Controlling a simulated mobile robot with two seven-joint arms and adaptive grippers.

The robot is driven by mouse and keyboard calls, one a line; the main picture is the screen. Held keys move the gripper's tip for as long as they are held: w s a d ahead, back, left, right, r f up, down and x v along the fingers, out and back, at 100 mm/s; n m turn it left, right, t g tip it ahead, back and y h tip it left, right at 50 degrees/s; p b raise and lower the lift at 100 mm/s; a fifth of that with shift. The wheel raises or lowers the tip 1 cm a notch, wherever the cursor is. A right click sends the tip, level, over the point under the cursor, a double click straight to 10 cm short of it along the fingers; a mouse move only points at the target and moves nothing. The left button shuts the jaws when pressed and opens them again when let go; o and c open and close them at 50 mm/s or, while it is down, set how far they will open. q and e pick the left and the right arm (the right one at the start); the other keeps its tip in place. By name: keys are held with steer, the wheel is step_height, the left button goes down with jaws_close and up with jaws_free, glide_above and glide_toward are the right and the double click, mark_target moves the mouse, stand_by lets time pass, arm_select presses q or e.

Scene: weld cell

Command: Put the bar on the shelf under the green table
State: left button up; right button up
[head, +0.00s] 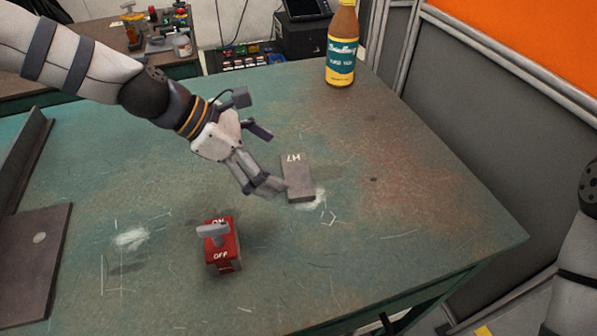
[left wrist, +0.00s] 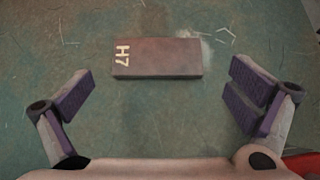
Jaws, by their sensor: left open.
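The bar (head: 298,179) is a dark grey-brown block marked H7, lying flat on the green table (head: 400,190). It also shows in the left wrist view (left wrist: 158,58), lying crosswise beyond the fingertips. My left gripper (head: 264,160) is open and empty, just left of the bar in the head view. In the left wrist view its purple-padded fingers (left wrist: 158,98) are spread to either side, with the bar ahead of the gap. My right arm shows at the right edge of the head view, but its gripper is out of view. The shelf under the table is hidden by the tabletop.
A red ON/OFF switch box (head: 222,250) stands left of the bar, nearer the front. Dark angled metal plates (head: 30,250) lie at the left. A grey partition (head: 490,110) runs along the right.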

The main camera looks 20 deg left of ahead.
mark_target(297, 174)
arm_select(q)
steer(key=x, duration=0.2)
steer(key=b+x, duration=0.1)
steer(key=x, duration=0.1)
steer(key=shift+f, duration=0.45)
steer(key=shift+w+d, duration=0.1)
steer(key=shift+w, duration=0.05)
steer(key=shift+r, duration=0.2)
steer(key=shift+c, duration=0.6)
steer(key=c, duration=1.5)
